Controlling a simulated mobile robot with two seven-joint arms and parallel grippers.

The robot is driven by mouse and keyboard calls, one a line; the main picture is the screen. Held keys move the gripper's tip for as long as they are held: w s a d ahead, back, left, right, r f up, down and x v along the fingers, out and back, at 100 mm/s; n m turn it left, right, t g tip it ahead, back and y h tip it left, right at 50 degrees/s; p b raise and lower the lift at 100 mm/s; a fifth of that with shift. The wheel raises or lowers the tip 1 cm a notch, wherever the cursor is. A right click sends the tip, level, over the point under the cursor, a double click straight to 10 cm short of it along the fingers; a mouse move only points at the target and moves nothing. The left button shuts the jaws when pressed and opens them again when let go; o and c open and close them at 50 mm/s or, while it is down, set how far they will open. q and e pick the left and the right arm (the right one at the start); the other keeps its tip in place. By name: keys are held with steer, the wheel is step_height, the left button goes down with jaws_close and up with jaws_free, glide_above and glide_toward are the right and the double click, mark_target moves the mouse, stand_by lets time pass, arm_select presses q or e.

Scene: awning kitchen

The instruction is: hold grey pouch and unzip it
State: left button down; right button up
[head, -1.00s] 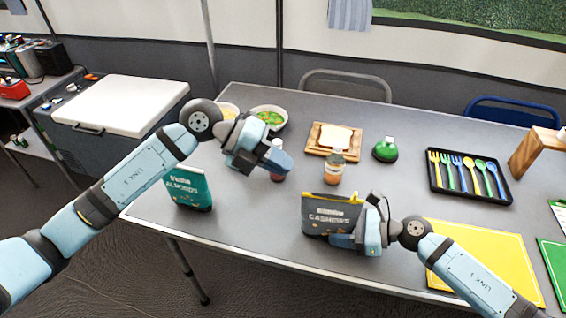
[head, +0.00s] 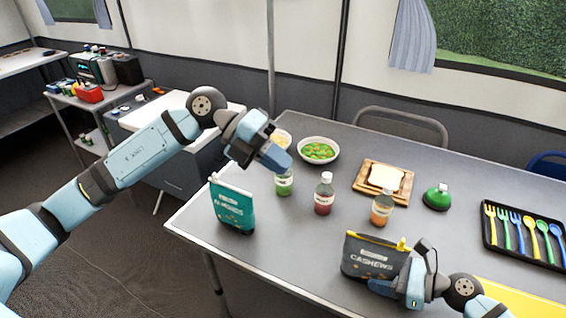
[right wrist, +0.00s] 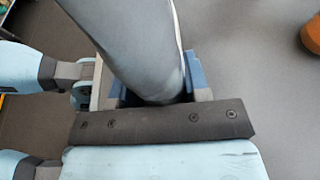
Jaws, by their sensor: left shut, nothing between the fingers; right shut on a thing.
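The grey pouch (head: 362,262), labelled cashews with a yellow zip along its top, stands upright near the table's front edge. A yellow pull (head: 402,243) shows at the right end of the zip. I cannot tell whether the zip is open. My right gripper (head: 410,285) is shut on the pouch's right side and hides part of it. In the right wrist view the grey pouch (right wrist: 140,45) rises between the fingers. My left gripper (head: 278,155) is shut and empty, up in the air to the left of the pouch, apart from it.
A teal almonds pouch (head: 232,205) stands at the table's left end. Bottles (head: 323,195) stand between the pouches. A cutlery tray (head: 525,235) lies at right.

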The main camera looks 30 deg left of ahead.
steer(key=o, duration=0.9)
